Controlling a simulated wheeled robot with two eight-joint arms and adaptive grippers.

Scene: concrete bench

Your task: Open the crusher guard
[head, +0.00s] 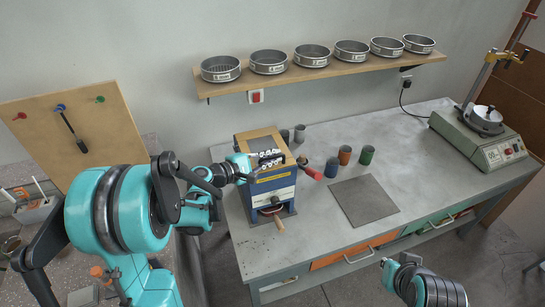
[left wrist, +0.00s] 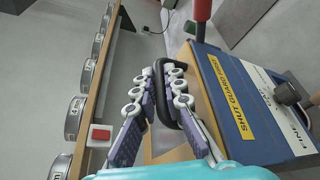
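The crusher (head: 272,188) is a blue and cream box with a wooden top, standing near the bench's left end. It also shows in the left wrist view (left wrist: 262,130), with a yellow label reading "SHUT GUARD FIRST". The wooden guard (head: 258,139) lies flat over its top and looks closed. A black handle (left wrist: 164,108) stands out from it. My left gripper (head: 272,158) is at the top of the crusher, its fingers (left wrist: 163,72) close together on either side of the handle and seemingly touching it. My right gripper (head: 388,266) is low at the bench's front, its fingers unclear.
A red-handled lever (head: 311,173) sticks out at the crusher's right. Several coloured cups (head: 345,155) and a grey plate (head: 363,201) are beyond it. A shelf (head: 330,72) with several sieves is on the wall above. A green machine (head: 480,140) stands at the far right.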

